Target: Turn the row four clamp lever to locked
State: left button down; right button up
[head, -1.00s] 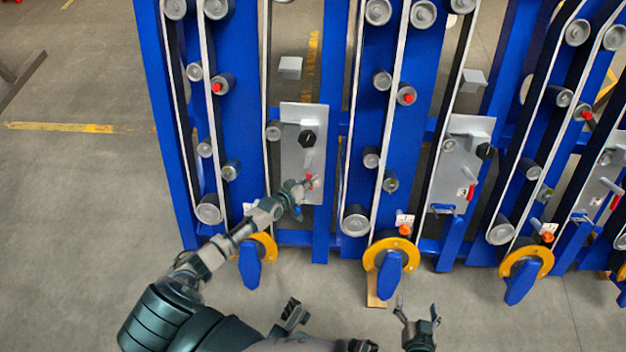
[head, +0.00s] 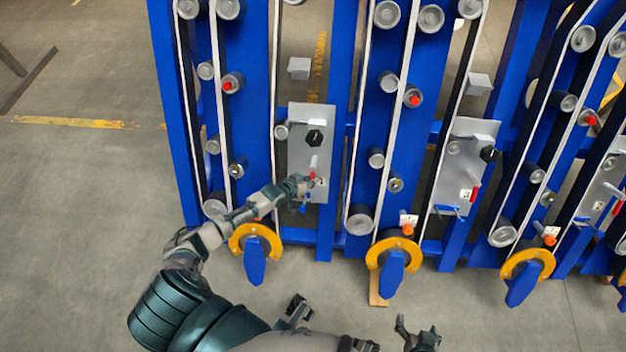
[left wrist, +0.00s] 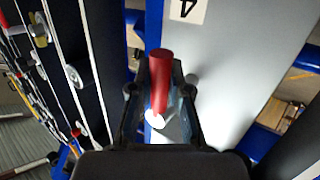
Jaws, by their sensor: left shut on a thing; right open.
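The row four clamp lever (left wrist: 160,75) has a red handle and stands between the fingers of my left gripper (left wrist: 160,105) in the left wrist view. A label with the digit 4 (left wrist: 188,8) is on the grey plate (left wrist: 235,60) beside it. In the head view, my left gripper (head: 308,186) is shut on the lever at the lower part of the leftmost grey plate (head: 300,150). The gripper partly hides the lever there. My right gripper (head: 418,332) is open and empty at the bottom of the head view, apart from the machine.
Blue upright frames with belts and rollers stand side by side. Another grey plate with a red lever (head: 475,190) is to the right. Yellow rings with blue handles (head: 393,262) stick out low at the front. The floor at left is clear.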

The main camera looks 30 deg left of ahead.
pick_arm(q)
jog(key=shift+s+a+f, duration=0.1)
jog(key=shift+f, duration=0.1)
jog(key=c, duration=1.1)
grip_release()
jog(key=shift+r, duration=0.1)
jog(key=v, duration=1.1)
jog(key=shift+s+a+r, duration=0.15)
jog(key=shift+s, duration=0.2)
